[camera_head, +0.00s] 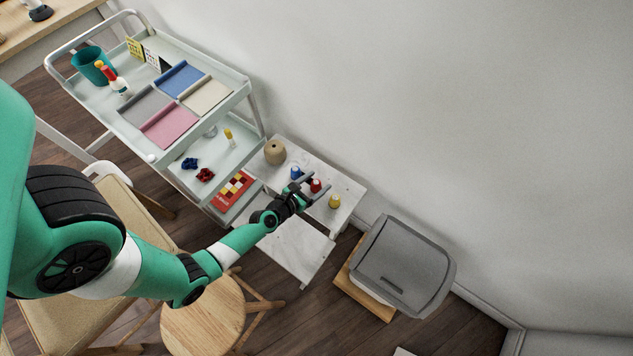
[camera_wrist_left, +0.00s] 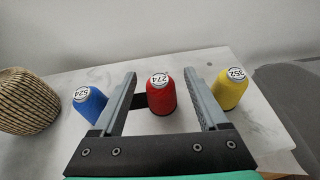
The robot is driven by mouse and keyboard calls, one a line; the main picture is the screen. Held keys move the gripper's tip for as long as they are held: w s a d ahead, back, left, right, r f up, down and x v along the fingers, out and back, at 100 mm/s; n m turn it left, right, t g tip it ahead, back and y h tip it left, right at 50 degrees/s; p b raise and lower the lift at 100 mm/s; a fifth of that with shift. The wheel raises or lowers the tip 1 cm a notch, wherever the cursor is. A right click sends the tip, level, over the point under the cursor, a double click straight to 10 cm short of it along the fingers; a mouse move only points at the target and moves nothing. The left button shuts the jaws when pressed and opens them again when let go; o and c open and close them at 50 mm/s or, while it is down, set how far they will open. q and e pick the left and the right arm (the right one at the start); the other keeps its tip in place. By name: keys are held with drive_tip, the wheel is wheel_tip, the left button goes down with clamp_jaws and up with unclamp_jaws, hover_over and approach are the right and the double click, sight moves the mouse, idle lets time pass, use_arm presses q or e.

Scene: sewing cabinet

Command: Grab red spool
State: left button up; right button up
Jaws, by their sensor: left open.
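The red spool (camera_head: 316,186) stands upright on a small white marble-look table (camera_head: 346,186), between the blue spool (camera_head: 296,172) and the yellow spool (camera_head: 334,201). In the left wrist view the red spool (camera_wrist_left: 161,97) stands between the two fingers of my left gripper (camera_wrist_left: 162,92), with a visible space on each side. My left gripper (camera_head: 313,188) is open and holds nothing. The blue spool (camera_wrist_left: 90,103) is just outside the left finger and the yellow spool (camera_wrist_left: 229,89) just outside the right finger. My right gripper is not in view.
A woven tan container (camera_head: 275,152) stands on the same table, left of the spools; it also shows in the left wrist view (camera_wrist_left: 26,103). A cart (camera_head: 150,158) stands to the left, a grey lidded case (camera_head: 402,265) to the right, and a wooden stool (camera_head: 205,318) below.

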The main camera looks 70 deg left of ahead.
use_arm(q)
drive_tip(key=shift+s+d, duration=0.1)
drive_tip(key=shift+c, duration=0.9)
clamp_jaws()
drive_tip(key=shift+r+p, duration=0.45)
drive_tip(key=shift+p, duration=0.1)
wheel_tip(320, 180, up, 3)
drive_tip(key=p, duration=0.3)
drive_tip(key=s+d+r+p, duration=0.5)
drive_tip(key=d+r+p, duration=0.4)
drive_tip(key=d+p, duration=0.4)
drive_tip(key=shift+p, duration=0.3)
